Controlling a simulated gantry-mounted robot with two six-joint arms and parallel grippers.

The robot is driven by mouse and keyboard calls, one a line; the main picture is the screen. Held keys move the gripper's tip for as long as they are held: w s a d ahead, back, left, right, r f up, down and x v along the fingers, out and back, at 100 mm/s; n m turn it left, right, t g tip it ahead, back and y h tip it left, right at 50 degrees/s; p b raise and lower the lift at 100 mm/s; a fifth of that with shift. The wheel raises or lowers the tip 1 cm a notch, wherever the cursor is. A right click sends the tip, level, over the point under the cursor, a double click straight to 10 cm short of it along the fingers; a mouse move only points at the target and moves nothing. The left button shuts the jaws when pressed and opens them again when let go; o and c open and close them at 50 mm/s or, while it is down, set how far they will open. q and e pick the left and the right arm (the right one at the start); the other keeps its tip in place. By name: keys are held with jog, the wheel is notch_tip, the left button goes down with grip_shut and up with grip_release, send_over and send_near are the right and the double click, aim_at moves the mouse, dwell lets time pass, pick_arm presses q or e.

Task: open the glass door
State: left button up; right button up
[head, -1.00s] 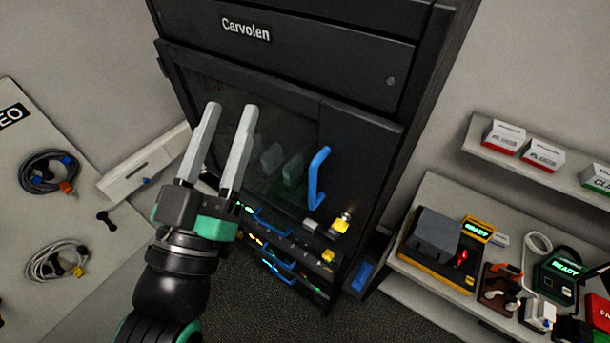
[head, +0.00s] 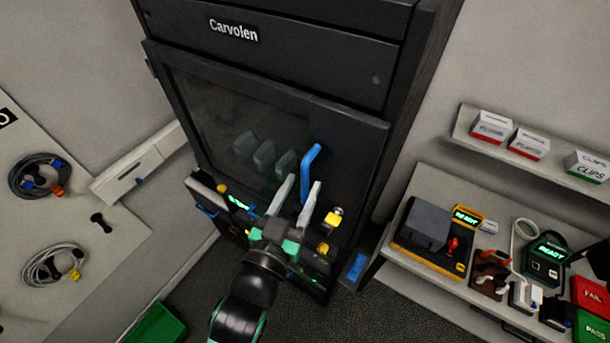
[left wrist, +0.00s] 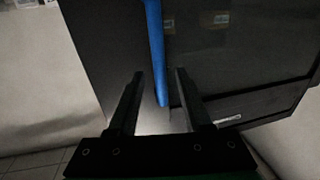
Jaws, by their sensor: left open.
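The glass door (head: 215,125) is the front of a black cabinet and looks closed. Its blue bar handle (head: 311,160) is on the door's right side. My left gripper (head: 301,186) is open in front of the door, with its fingertips by the lower part of the handle. In the left wrist view, the handle (left wrist: 156,50) runs down between the two fingers of my left gripper (left wrist: 157,75), and its lower end lies near the tips. The fingers are apart from each other and hold nothing. I cannot tell whether they touch the handle.
A right-hand bench holds a grey box (head: 428,224), a green-lit reader (head: 547,262) and red FAIL (head: 590,294) and green PASS bins. Coiled cables (head: 40,176) lie on the left table. A green bin (head: 160,324) stands on the floor.

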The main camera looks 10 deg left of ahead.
pick_arm(q)
jog(key=shift+w+d, duration=0.1)
jog(key=shift+w, duration=1.3)
jog(key=shift+c, duration=0.3)
grip_shut()
